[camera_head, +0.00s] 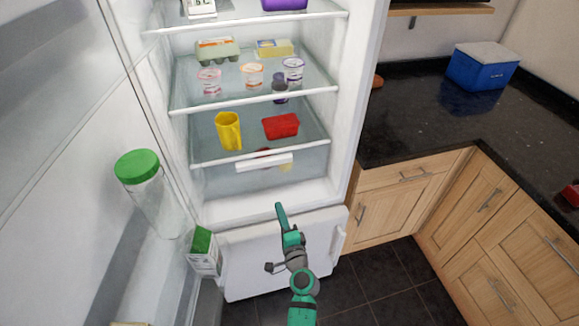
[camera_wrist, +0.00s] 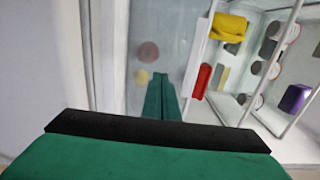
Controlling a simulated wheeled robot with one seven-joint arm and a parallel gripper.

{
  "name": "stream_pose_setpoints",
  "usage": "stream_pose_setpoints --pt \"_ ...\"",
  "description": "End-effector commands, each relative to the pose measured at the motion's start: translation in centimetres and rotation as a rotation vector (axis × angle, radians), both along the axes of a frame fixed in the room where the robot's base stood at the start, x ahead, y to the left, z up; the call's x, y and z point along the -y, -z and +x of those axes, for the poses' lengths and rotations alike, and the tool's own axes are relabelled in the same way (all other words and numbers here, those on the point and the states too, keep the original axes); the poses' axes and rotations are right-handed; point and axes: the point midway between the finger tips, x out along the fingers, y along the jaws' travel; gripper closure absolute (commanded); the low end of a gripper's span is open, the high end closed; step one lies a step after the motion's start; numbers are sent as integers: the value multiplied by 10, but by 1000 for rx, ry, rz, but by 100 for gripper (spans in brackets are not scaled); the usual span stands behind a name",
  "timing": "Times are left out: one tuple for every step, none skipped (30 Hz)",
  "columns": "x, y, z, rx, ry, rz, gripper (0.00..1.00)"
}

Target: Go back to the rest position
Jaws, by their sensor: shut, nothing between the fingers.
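My gripper (camera_head: 281,215) is in front of the open fridge, below the lowest glass shelf and near the lower drawer front. Its green fingers are together with nothing between them. In the wrist view my gripper (camera_wrist: 160,92) points towards the fridge inside, with the fingers closed. The fridge (camera_head: 265,205) stands open, its door (camera_head: 60,180) swung to the left. No object is held.
Shelves hold a yellow cup (camera_head: 228,131), a red container (camera_head: 281,126), yogurt cups and an egg carton (camera_head: 217,50). A jar with green lid (camera_head: 138,167) and a carton (camera_head: 204,252) sit in the door. A blue box (camera_head: 482,68) stands on the dark counter (camera_head: 420,125).

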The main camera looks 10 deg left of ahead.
Motion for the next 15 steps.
stream_pose_setpoints --pt "2 0 0 0 2 0 100" --pt "2 0 0 0 3 0 100" --pt "2 0 0 0 3 0 100" --pt "2 0 0 0 3 -1 100" --pt "3 1 -1 -1 4 -3 100" --pt "3 3 -3 -2 7 -8 100" --pt "5 5 -6 -3 12 -17 100" --pt "6 9 -10 -7 17 -28 100" --pt "9 15 -17 -12 27 -48 100" --pt "11 20 -24 -14 35 -69 100" --pt "14 26 -33 -19 45 -93 100" --pt "18 34 -46 -24 61 -130 100" --pt "21 41 -56 -28 72 -161 100" --pt "25 47 -67 -32 85 -194 100" --pt "30 54 -83 -37 101 -239 100"
